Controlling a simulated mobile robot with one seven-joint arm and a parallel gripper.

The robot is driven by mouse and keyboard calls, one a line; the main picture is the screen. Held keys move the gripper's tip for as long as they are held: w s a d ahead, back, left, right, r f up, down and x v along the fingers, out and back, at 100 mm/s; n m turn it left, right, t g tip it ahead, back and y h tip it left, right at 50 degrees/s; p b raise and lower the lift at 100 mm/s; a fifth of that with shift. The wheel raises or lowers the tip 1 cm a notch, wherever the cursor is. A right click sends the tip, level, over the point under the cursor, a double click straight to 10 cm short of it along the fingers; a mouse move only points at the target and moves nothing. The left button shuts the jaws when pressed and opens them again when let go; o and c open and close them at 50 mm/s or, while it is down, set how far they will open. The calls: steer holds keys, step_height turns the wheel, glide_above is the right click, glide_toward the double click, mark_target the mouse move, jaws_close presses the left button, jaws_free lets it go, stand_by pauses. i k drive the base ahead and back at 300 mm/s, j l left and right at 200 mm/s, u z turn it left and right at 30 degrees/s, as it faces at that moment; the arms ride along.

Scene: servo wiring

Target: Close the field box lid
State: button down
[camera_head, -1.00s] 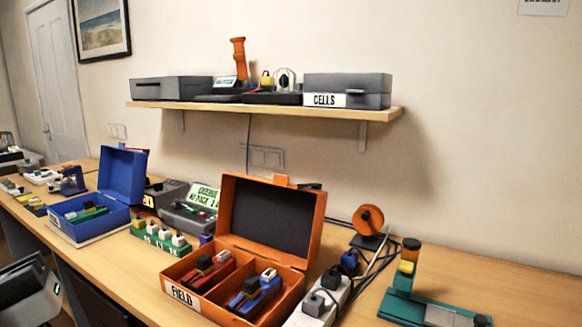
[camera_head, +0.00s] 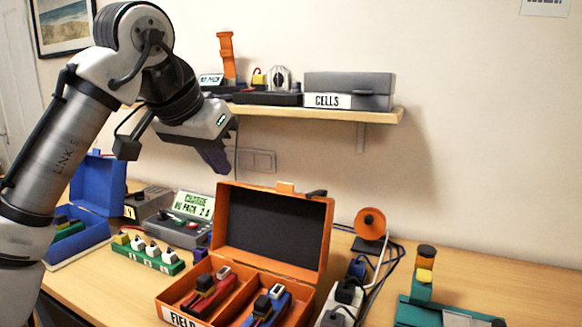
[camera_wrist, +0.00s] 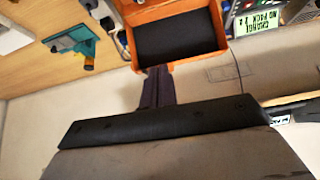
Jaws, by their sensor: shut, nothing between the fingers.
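The orange field box (camera_head: 165,298) stands on the bench with a FIELD label on its front. Its lid (camera_head: 325,250) stands open and upright at the back, dark lining facing forward. A red device (camera_head: 203,295) lies in the left compartment and a blue one (camera_head: 264,310) in the right. My gripper (camera_head: 218,168) is shut and empty, in the air near the upper left corner of the lid. In the wrist view, which is upside down, my shut fingers (camera_wrist: 157,80) appear close to the lid (camera_wrist: 140,20); I cannot tell whether they touch.
A shelf (camera_head: 370,114) with a CELLS box (camera_head: 362,88) hangs on the wall behind. A blue open box (camera_head: 95,187), a green strip of plugs (camera_head: 145,255) and a charger (camera_head: 185,228) stand left. A power strip (camera_head: 335,308), orange reel (camera_head: 370,223) and teal stand (camera_head: 440,310) are right.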

mark_target(282, 232)
steer(key=i+l, duration=0.25)
steer(key=i, duration=0.15)
steer(key=i+l, duration=0.25)
steer(key=i, duration=0.1)
